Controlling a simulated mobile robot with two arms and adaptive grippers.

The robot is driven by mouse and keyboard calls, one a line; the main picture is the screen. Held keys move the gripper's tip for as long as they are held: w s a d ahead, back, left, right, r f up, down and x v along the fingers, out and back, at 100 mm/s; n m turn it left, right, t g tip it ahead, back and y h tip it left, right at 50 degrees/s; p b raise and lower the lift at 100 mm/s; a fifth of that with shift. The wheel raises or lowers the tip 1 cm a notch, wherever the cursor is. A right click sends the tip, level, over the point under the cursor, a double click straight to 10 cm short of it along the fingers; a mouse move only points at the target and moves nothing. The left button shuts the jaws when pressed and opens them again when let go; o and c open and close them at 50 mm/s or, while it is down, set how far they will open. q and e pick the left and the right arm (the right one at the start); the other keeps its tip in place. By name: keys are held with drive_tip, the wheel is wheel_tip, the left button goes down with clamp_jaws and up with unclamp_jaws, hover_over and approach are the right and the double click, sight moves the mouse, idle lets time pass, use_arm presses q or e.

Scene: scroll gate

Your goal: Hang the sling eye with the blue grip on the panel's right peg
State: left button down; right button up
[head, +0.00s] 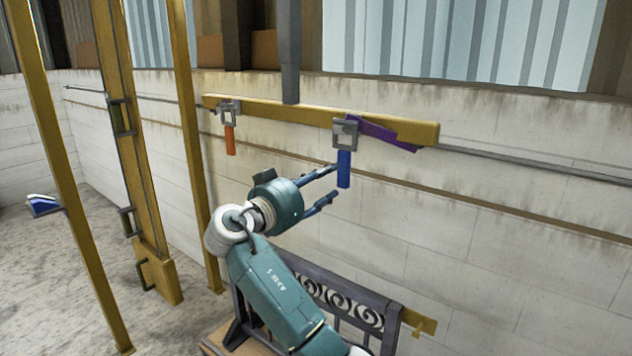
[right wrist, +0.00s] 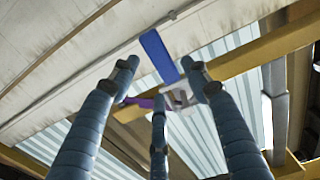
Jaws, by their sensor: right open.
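The sling eye with the blue grip (head: 344,169) hangs from the yellow beam, its grey square metal eye (head: 345,133) at the top and the grip pointing down. My right gripper (head: 331,184) is open, with its fingers reaching toward the blue grip from the left. In the right wrist view, the blue grip (right wrist: 158,56) shows between and beyond the spread fingertips (right wrist: 163,72); I cannot tell whether they touch it. The panel (head: 335,297) with dark scrollwork stands low behind my right arm, which partly hides it. A yellow peg (head: 418,321) sticks out at its right. My left gripper is not in view.
The yellow beam (head: 285,112) hangs from a grey post (head: 289,50). A second eye with an orange grip (head: 230,140) hangs at its left, and a purple strip (head: 380,134) lies against its right end. A wall with a rail stands behind. Yellow posts (head: 190,130) stand left.

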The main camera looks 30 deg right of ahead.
sight(342, 171)
drive_tip(key=p+x, duration=0.1)
drive_tip(key=x, duration=0.2)
drive_tip(key=shift+r, duration=0.1)
drive_tip(key=shift+w+d, duration=0.25)
drive_tip(key=shift+d, duration=0.35)
drive_tip(key=shift+w+d+f, duration=0.2)
drive_tip(key=shift+d+f, duration=0.05)
drive_tip(key=shift+d, duration=0.05)
drive_tip(key=shift+w+d+b, duration=0.1)
drive_tip(key=shift+d+b, duration=0.15)
drive_tip(key=shift+b, duration=0.15)
drive_tip(key=shift+w+d+b, duration=0.25)
drive_tip(key=shift+d+b, duration=0.15)
drive_tip(key=shift+d, duration=0.2)
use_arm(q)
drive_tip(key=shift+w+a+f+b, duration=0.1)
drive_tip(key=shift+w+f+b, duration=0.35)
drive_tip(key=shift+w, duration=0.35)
use_arm(e)
drive_tip(key=shift+x, duration=0.9)
drive_tip(key=shift+r, duration=0.15)
